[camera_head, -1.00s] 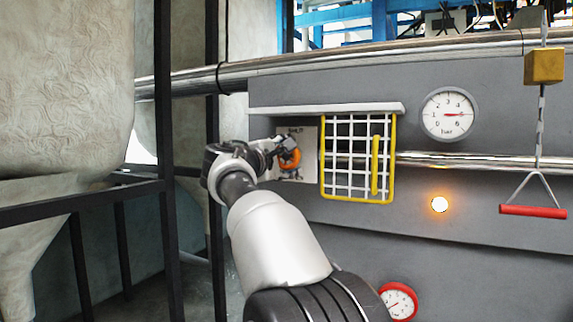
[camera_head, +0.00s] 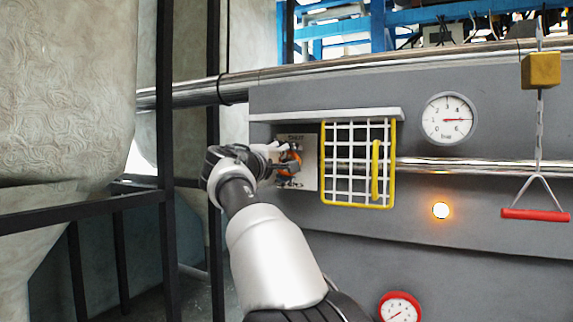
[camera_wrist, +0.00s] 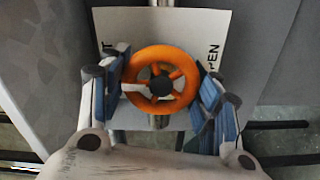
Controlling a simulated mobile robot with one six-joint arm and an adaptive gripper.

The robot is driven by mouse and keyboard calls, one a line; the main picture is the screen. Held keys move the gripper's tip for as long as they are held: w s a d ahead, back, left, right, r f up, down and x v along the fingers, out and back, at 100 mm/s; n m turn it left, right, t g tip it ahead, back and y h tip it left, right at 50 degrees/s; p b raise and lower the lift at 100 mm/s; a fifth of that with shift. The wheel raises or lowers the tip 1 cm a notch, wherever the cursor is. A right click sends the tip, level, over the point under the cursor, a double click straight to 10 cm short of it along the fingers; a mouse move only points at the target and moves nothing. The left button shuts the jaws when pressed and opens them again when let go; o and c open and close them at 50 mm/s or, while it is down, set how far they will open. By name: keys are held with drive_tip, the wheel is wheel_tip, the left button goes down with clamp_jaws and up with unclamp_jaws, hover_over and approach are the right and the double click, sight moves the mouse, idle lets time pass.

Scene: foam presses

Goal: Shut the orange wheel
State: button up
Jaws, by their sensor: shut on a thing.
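The orange wheel (camera_wrist: 178,60) is a spoked handwheel with a dark hub, mounted in front of a white plate with black lettering (camera_wrist: 228,25). In the head view the wheel (camera_head: 290,163) is partly covered by my gripper, left of the yellow-framed grid. In the wrist view my gripper (camera_wrist: 161,88) has one blue-padded finger on each side of the wheel, shut on its rim. The plate (camera_head: 309,160) shows on the grey panel behind. The lettering is mostly hidden; "EN" shows at its right.
A yellow-framed white grid guard (camera_head: 357,205) stands just right of the plate, under a pale ledge (camera_head: 330,114). A black frame post (camera_head: 165,230) stands to the left. A red pull handle (camera_head: 535,215) hangs at far right.

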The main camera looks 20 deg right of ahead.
drive_tip(key=o, duration=1.1)
drive_tip(key=v, duration=1.2)
